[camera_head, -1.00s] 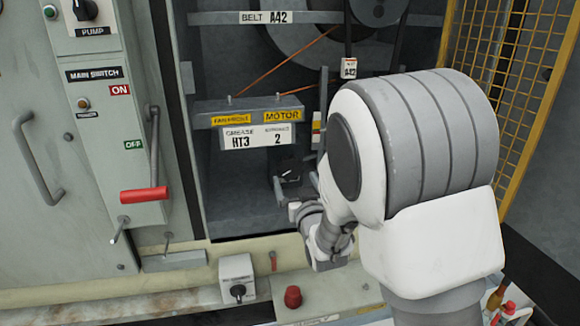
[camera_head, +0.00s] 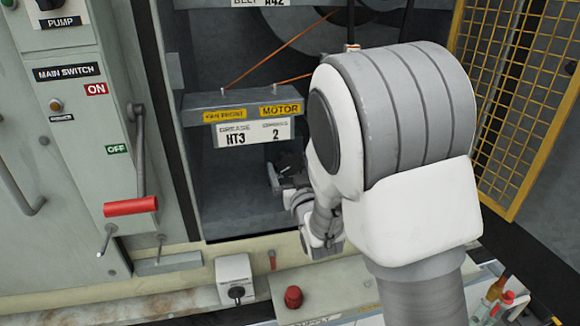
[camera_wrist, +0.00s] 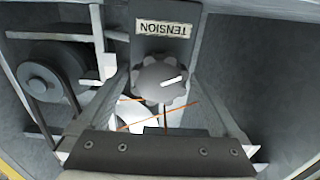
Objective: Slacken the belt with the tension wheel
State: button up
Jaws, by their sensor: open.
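The tension wheel (camera_wrist: 162,82), a dark grey lobed knob with a white pointer line, sits below an upside-down TENSION label (camera_wrist: 165,28) in the wrist view. My gripper (camera_wrist: 160,85) is open, its two fingers reaching up on either side of the wheel. I cannot tell whether either finger touches it. In the head view my gripper (camera_head: 285,178) is inside the cabinet under the grease shelf, partly hidden by my arm, and the wheel is hard to make out. A dark belt (camera_wrist: 68,88) runs over a grey pulley (camera_wrist: 48,76) at the left of the wrist view.
The shelf (camera_head: 243,100) with the motor and grease labels lies above my gripper. Thin orange lines (camera_head: 275,50) rise from it. The red-handled main switch lever (camera_head: 131,207) is at left, a yellow mesh guard (camera_head: 520,90) at right. A red button (camera_head: 293,297) stands on the front ledge.

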jog(key=c, duration=1.3)
jog(key=shift+o, duration=0.2)
jog(key=shift+b, duration=0.35)
